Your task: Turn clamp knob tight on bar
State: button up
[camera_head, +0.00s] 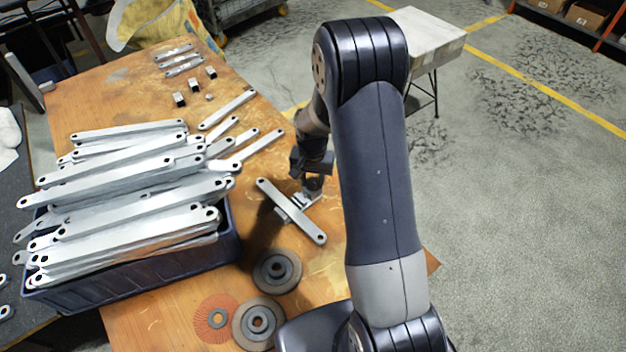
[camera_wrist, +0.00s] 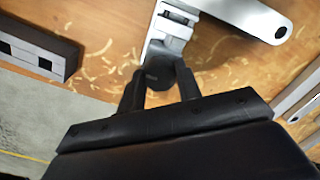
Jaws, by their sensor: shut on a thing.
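A clamp (camera_head: 302,199) sits on a flat galvanized bar (camera_head: 313,232) that lies on the wooden table. The clamp also shows in the wrist view (camera_wrist: 172,28), with the bar (camera_wrist: 245,12) running off to the right. The dark round clamp knob (camera_wrist: 160,72) sticks out toward me. My gripper (camera_head: 312,180) is at the knob; in the wrist view (camera_wrist: 160,88) its two fingers stand on either side of the knob and are shut on it. The contact faces are partly hidden by the fingers.
A dark crate (camera_head: 140,285) piled with brackets stands at the left. Grinding discs (camera_head: 277,271) lie below the bar. Small dark blocks (camera_head: 180,99) and short plates lie farther back. The table's right edge is close to my gripper.

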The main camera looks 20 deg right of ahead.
dwell(0.3)
jog(key=m, duration=0.9)
jog(key=shift+m, duration=0.3)
jog(key=m, duration=0.4)
jog(key=shift+p, duration=0.3)
jog(key=m, duration=0.4)
jog(key=o, duration=0.8)
jog(key=shift+o, duration=0.5)
